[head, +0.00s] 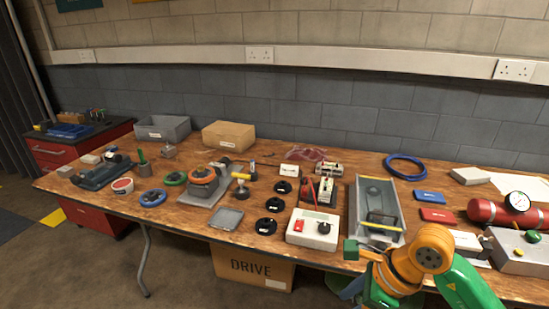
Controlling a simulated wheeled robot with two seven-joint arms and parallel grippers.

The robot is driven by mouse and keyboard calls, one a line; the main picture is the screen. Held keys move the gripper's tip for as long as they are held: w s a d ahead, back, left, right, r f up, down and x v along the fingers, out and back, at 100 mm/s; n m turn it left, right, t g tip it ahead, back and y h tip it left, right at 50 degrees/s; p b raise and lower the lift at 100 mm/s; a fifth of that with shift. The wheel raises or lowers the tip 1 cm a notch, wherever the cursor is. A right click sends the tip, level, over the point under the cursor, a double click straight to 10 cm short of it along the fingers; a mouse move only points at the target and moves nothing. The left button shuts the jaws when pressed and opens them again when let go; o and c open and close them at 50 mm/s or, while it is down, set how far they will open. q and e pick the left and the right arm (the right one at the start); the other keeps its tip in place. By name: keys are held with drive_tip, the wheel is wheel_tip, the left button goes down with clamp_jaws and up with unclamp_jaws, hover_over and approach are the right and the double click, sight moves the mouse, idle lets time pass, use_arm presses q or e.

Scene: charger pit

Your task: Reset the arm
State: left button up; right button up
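My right arm, green and orange, comes in at the bottom right, in front of the table's near edge. Its gripper end (360,254) is small and partly hidden by the arm itself. It is close to the near end of a grey tray (362,203) with a yellow-edged bar across it. I cannot tell whether this gripper is open or shut, and no held object shows. My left arm and gripper are not in view.
The wooden table (150,208) holds a white control box (313,229), black discs, a red cylinder (487,211) with a gauge, a blue cable ring (406,167) and grey and tan bins. A DRIVE carton (252,266) stands below. Bare tabletop shows at the front left.

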drive_tip(key=w+a+r+m+t+y+p, duration=0.15)
drive_tip(key=w+a+m+t+y, duration=0.3)
drive_tip(key=a+m+y, duration=0.85)
drive_tip(key=d+f+m+t+h+p, duration=0.1)
drive_tip(key=d+f+m+t+h, duration=0.2)
drive_tip(key=d+f+m+h, duration=0.55)
drive_tip(key=d+f+m+t+h+p, duration=0.1)
drive_tip(key=d+f+m+t+h, duration=0.3)
drive_tip(key=f+m, duration=0.85)
drive_tip(key=s+d+f+m+g+h, duration=0.3)
drive_tip(key=s+d+f+m+g, duration=0.15)
drive_tip(key=s+f+m, duration=0.4)
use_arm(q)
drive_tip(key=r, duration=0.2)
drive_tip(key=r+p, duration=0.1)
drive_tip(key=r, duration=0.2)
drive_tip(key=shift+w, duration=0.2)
use_arm(e)
drive_tip(key=s+f+m+g+h, duration=0.1)
drive_tip(key=s+f+m+g, duration=0.1)
drive_tip(key=s, duration=1)
drive_tip(key=s+d+f+m+g, duration=0.1)
drive_tip(key=s+f+g, duration=0.4)
drive_tip(key=s, duration=0.7)
drive_tip(key=shift+s+f+m+g+h, duration=0.35)
drive_tip(key=shift+f+m, duration=0.3)
drive_tip(key=shift+f, duration=0.2)
